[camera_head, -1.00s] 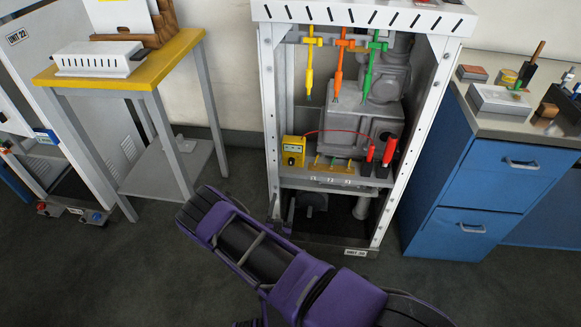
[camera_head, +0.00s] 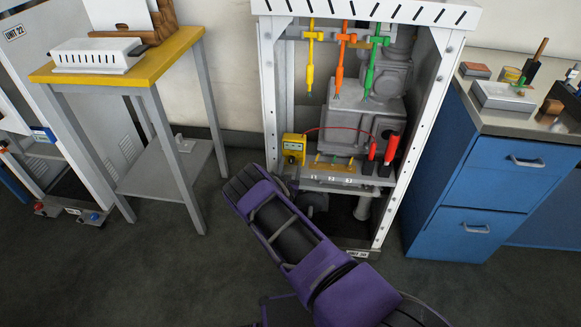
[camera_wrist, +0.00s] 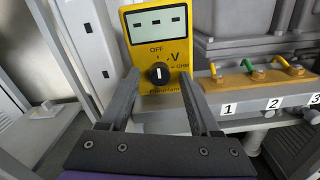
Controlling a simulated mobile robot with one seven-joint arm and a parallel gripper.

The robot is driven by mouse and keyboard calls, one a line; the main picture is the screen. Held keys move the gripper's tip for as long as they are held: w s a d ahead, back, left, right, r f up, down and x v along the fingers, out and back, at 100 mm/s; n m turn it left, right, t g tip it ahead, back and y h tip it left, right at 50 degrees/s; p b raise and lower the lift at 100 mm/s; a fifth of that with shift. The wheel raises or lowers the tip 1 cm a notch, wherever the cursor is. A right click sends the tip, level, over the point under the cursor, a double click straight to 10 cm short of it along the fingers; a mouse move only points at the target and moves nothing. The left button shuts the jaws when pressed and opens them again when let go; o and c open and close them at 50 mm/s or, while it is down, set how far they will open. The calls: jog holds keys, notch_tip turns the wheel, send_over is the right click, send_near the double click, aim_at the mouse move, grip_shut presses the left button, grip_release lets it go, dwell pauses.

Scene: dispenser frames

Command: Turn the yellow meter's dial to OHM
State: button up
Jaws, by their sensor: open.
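The yellow meter (camera_head: 293,149) stands upright at the left of the cabinet's shelf. In the wrist view its yellow face (camera_wrist: 134,50) shows a display with three dashes. Below are the marks OFF, V and OHM around a black dial (camera_wrist: 158,73). The dial's white line is vertical, its upper end toward OFF. My gripper (camera_wrist: 158,78) is open, with one finger on each side of the dial in the picture and nothing held. I cannot tell whether the fingers touch the dial. In the head view my purple arm reaches up to the cabinet's lower left, and the fingertips are not clear.
A red lead (camera_head: 335,130) runs from the meter toward red probes (camera_head: 390,150) at the right. A yellow terminal strip (camera_wrist: 262,79) numbered 1, 2, 3 lies right of the meter. The cabinet's left post (camera_head: 270,100) stands close beside the meter.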

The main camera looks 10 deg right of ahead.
jog(key=shift+c, duration=0.3)
grip_shut()
jog(key=shift+m, duration=0.4)
jog(key=m, duration=0.3)
jog(key=shift+m, duration=0.4)
jog(key=m, duration=0.4)
jog(key=m+p, duration=0.1)
jog(key=m, duration=0.8)
jog(key=shift+m, duration=0.3)
